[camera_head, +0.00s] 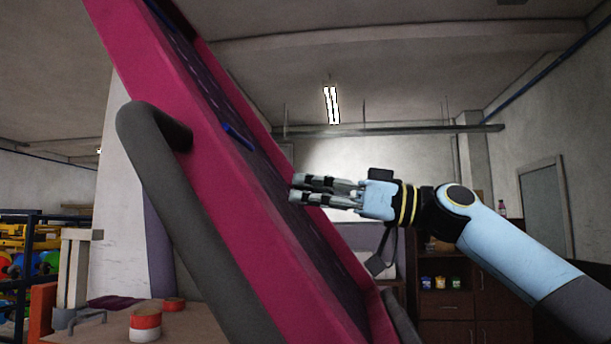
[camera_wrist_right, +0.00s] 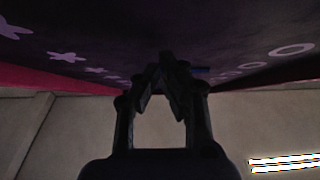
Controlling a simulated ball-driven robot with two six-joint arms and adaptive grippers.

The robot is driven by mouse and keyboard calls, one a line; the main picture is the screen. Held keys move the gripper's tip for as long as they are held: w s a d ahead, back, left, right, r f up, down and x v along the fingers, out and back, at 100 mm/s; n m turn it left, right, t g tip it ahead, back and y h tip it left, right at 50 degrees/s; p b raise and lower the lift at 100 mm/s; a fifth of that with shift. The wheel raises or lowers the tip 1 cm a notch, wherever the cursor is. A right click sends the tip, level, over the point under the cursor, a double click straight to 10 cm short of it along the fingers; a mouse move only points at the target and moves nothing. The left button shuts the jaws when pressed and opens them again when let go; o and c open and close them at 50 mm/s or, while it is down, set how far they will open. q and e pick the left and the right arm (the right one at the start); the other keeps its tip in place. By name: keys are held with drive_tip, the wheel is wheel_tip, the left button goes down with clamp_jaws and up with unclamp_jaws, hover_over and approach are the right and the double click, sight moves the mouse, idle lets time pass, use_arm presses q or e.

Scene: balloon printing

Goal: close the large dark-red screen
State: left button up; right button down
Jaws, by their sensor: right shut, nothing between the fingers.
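The large dark-red screen (camera_head: 215,185) stands raised and steeply tilted in the head view, its top leaning to the left. A thick grey bar handle (camera_head: 180,215) is fixed to its near edge. Its dark underside with pale star and ring shapes (camera_wrist_right: 68,57) fills the top of the right wrist view. My right gripper (camera_head: 296,188) is shut and empty, with its fingertips close to the dark inner face. I cannot tell whether they touch it. In the wrist view the right gripper (camera_wrist_right: 167,65) points at this face. My left gripper is not in view.
A red and white tub (camera_head: 145,325) stands on a table at the lower left. A rack with coloured items (camera_head: 25,260) is at the far left. A brown cabinet with small jars (camera_head: 450,300) stands behind my right arm.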

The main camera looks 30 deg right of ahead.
drive_tip(key=shift+w+a+f, duration=0.1)
drive_tip(key=shift+a+f, duration=0.05)
idle(0.3)
